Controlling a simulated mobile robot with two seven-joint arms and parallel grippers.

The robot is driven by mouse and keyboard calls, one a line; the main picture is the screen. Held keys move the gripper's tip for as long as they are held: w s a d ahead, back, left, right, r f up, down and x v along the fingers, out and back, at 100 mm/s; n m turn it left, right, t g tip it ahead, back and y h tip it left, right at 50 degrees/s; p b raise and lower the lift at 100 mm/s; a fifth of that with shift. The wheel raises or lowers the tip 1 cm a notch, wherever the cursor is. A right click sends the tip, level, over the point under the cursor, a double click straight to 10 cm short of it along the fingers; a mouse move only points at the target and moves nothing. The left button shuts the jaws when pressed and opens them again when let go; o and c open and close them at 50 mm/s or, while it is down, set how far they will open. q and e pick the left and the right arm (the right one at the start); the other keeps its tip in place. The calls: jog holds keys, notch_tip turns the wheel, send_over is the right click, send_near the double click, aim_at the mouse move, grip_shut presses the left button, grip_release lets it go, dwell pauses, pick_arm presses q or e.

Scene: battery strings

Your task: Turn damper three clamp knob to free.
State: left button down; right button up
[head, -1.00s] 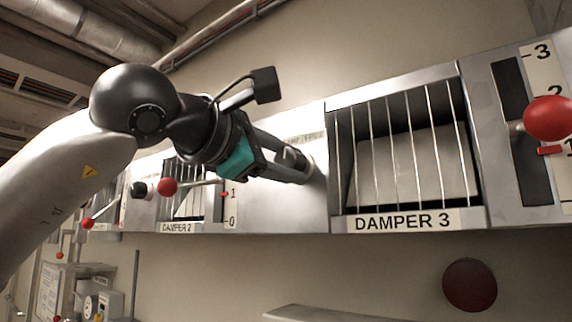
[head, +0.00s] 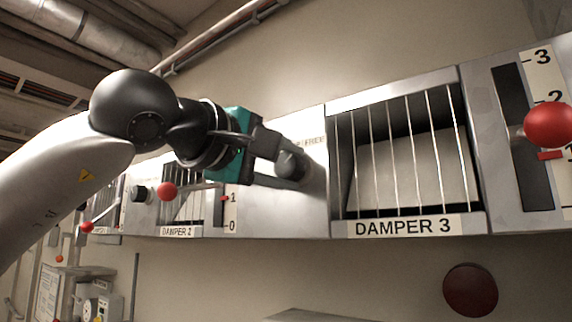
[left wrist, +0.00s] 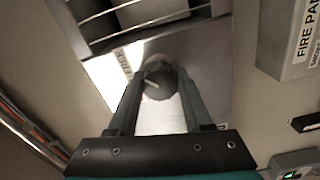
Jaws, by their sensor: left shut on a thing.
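The damper three clamp knob (head: 291,165) is a dark round knob on the pale panel left of the DAMPER 3 window (head: 405,160). A label reading FREE (head: 314,140) is partly visible above it. My left gripper (head: 283,170) is shut on the knob, one finger on each side. In the left wrist view the knob (left wrist: 158,84) sits between the fingertips and shows a light pointer line on its face. My right gripper is not in view.
A lever with a red ball (head: 549,124) sticks out beside the scale at right. The DAMPER 2 unit with its red ball (head: 166,191) is behind my left gripper. A dark red disc (head: 470,290) is below the panel. A fire panel box (left wrist: 292,40) shows in the wrist view.

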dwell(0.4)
pick_arm(q)
jog(key=shift+c, duration=1.7)
grip_release()
jog(key=shift+s+a+b, duration=0.3)
jog(key=shift+s+a, duration=0.05)
jog(key=shift+s, duration=0.15)
jog(key=b+v, duration=0.4)
jog(key=v, duration=1)
